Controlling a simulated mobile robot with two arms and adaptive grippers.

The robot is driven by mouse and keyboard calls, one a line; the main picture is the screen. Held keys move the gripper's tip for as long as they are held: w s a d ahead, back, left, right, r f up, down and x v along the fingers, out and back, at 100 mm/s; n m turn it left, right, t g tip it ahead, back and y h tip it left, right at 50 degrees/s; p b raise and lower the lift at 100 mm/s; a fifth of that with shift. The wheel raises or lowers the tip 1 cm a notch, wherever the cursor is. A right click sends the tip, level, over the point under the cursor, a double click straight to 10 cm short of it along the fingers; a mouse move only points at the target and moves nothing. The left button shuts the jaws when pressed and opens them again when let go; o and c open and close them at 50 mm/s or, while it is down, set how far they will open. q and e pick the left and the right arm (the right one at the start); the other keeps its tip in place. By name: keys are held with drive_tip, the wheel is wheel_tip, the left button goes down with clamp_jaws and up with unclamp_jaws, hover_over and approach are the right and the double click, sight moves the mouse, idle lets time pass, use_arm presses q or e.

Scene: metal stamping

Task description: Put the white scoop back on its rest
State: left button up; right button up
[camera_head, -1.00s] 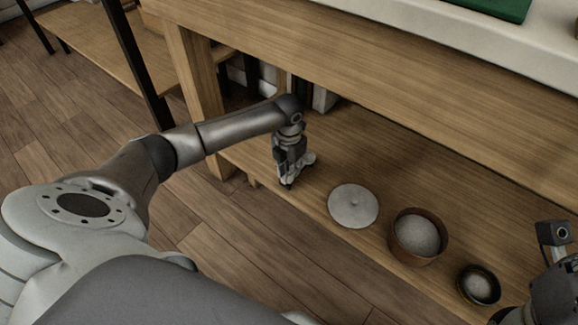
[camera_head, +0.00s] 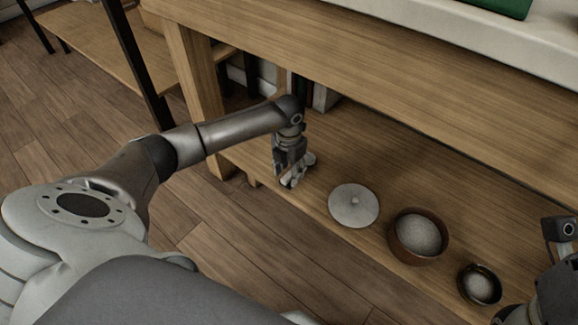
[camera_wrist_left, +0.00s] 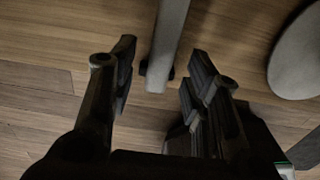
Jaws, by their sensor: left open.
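The white scoop's pale handle (camera_wrist_left: 167,45) shows in the left wrist view, running from the top edge to between my left gripper's fingers (camera_wrist_left: 157,80). The fingers are open, one on each side of the handle's end, with gaps on both sides. A small dark piece (camera_wrist_left: 144,68) shows at both sides of the handle near its end; it may be the rest, and I cannot tell whether they touch. In the head view my left gripper (camera_head: 290,181) is low over the wooden shelf, with a pale bit of the scoop (camera_head: 310,159) beside it.
A pale round lid (camera_head: 353,206), a brown bowl (camera_head: 396,240) of white grains and a small dark bowl (camera_head: 465,287) stand along the wooden shelf (camera_head: 335,165) to the right. My right gripper (camera_head: 560,285) is partly cut off at bottom right. A table leg stands left.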

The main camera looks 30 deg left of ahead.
use_arm(q)
wheel_tip(320, 180, up, 12)
idle(0.4)
